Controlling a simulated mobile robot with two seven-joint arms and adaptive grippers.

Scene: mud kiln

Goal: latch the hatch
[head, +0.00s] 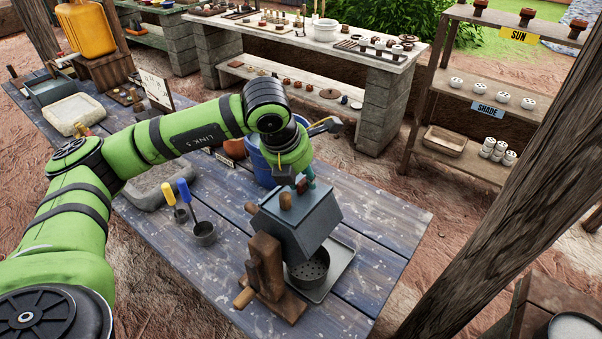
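A dark grey metal hopper box (305,222) with sloping sides stands on a brown wooden stand (266,268) near the table's front right. It looks like the part with the hatch, but I cannot make out a separate hatch panel or whether it is shut. Small wooden knobs show on its top (286,200) and at its left side (251,208). My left gripper (306,178) points down at the back top edge of the box, close to the knobs. Its fingers are mostly hidden by its own wrist, and contact cannot be told. My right gripper is out of view.
A perforated metal cup (307,271) sits under the box on a metal tray (338,262). A blue bucket (259,166) stands behind my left wrist. The blue table's right end (395,222) is clear.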

